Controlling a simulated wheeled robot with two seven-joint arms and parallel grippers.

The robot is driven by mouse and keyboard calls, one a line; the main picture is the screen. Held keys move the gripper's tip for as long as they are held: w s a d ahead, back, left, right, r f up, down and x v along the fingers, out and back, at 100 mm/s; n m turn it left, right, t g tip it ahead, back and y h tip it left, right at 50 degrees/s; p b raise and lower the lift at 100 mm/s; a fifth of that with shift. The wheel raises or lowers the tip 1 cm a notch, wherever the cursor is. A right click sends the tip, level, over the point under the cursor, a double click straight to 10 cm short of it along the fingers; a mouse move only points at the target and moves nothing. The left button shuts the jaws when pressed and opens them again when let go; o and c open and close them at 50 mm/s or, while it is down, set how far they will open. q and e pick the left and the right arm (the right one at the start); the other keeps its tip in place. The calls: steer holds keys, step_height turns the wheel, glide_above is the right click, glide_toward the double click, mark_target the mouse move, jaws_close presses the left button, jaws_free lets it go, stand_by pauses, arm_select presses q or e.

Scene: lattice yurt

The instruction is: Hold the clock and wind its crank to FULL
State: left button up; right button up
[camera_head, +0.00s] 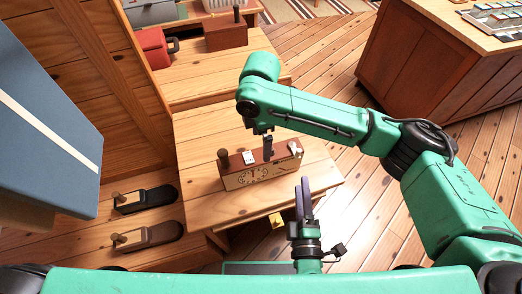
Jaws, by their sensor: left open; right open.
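The clock (236,181) is a wooden box with a reddish-brown top and a pale front with dial markings, standing on a light wooden table. A brown upright knob (223,155), which may be the crank handle, stands at its left end. A white tag (249,158) and a small white piece (294,147) show on its top. My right gripper (267,148) points down at the middle of the clock's top, its fingers open; I cannot tell whether they touch it. My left gripper (304,192) is open and empty, pointing up in front of the clock's right end. The FULL mark is not readable.
The table (200,130) has bare room left of and behind the clock. A red pot (153,47) and a brown box with a knob (226,36) stand on the surface behind. A blue panel (50,110) fills the left.

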mark_target(261, 162)
step_height(261, 162, down, 12)
steer(key=shift+w+f, duration=0.1)
jaws_close()
stand_by(1.2)
